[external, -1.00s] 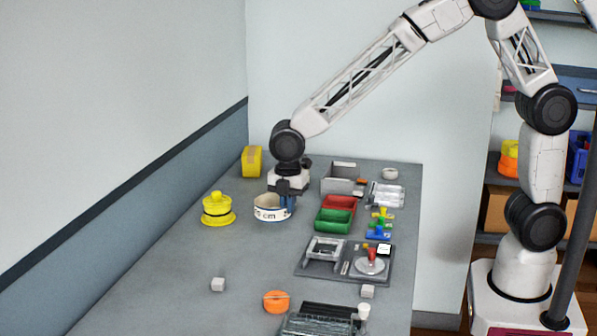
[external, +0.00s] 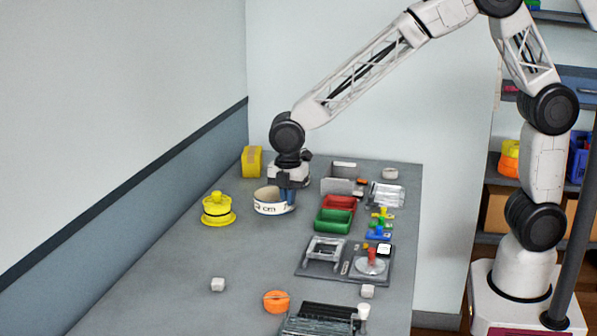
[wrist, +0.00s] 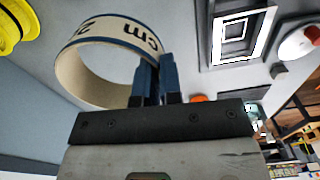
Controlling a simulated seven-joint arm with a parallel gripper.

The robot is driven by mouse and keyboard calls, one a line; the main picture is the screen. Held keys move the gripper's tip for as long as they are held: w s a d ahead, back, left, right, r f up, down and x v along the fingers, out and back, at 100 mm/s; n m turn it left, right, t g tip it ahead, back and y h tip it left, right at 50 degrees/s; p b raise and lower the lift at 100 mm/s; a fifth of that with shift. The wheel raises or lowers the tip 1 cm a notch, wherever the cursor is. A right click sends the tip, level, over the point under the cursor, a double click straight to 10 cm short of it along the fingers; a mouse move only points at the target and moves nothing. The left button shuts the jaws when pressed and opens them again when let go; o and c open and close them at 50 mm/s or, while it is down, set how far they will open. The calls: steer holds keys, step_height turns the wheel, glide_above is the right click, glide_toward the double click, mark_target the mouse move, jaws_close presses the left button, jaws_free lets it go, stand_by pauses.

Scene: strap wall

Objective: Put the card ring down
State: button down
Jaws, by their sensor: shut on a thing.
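The card ring (external: 268,207) is a cream band with dark markings and a blue edge. It also shows in the wrist view (wrist: 78,72), at the upper left. My gripper (external: 289,197) is at the ring's right side in the external view. Its blue fingers (wrist: 151,82) are shut on the ring's wall, one finger each side. The ring is upright, with its opening facing up, at or very near the grey table top (external: 180,290). I cannot tell whether its bottom edge touches the table.
Red (external: 338,203) and green (external: 332,221) bins and a grey box (external: 341,178) stand to the right. The table in front of the ring is mostly clear.

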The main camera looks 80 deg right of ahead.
steer(key=w+d+m, duration=0.2)
steer(key=w+d, duration=0.2)
steer(key=d, duration=1)
steer(key=w+d+m, duration=0.2)
steer(key=w+d, duration=0.2)
steer(key=d, duration=0.9)
steer(key=s+d+m, duration=0.2)
steer(key=d+m, duration=0.2)
steer(key=d, duration=2.6)
steer(key=shift+s+r, duration=0.15)
steer(key=shift+s, duration=0.2)
steer(key=shift+d, duration=0.1)
steer(key=shift+f, duration=3.15)
steer(key=shift+f, duration=1.9)
